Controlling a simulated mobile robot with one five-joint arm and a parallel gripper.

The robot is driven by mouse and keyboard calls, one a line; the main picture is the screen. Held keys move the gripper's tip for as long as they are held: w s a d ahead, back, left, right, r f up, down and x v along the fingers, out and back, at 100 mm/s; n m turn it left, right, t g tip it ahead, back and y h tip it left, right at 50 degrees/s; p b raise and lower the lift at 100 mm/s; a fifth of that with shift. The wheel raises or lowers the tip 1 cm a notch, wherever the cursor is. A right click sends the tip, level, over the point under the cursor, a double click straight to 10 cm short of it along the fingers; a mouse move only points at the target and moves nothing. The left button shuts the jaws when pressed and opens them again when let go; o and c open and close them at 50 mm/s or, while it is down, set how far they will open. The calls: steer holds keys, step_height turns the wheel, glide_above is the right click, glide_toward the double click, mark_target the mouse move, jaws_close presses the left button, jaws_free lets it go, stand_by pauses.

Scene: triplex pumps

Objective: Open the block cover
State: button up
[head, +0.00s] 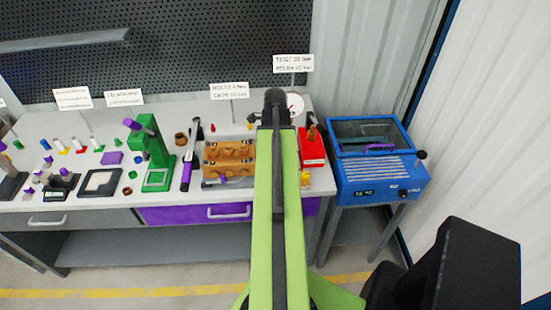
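A brown-orange block (229,155) with rounded saddles and dark bolt-like spots sits on the workbench, just left of my arm. A grey strip lies along its front edge. I cannot tell which part of it is the cover. My green arm stretches forward over the bench and hides part of the area right of the block. My gripper (275,98) is the dark end of the arm, seen from behind, to the right of and beyond the block in the picture. Its fingers are not clear, and I see nothing held in it.
A blue machine (378,175) with a glass-topped lid and purple handle stands at the right. A red box (312,148) and a gauge (295,103) are right of my arm. A green press (152,150) and a black-and-purple tool (190,160) stand left of the block. Signs line the back.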

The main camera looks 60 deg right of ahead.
steer(key=shift+r, duration=0.1)
jaws_close()
stand_by(1.2)
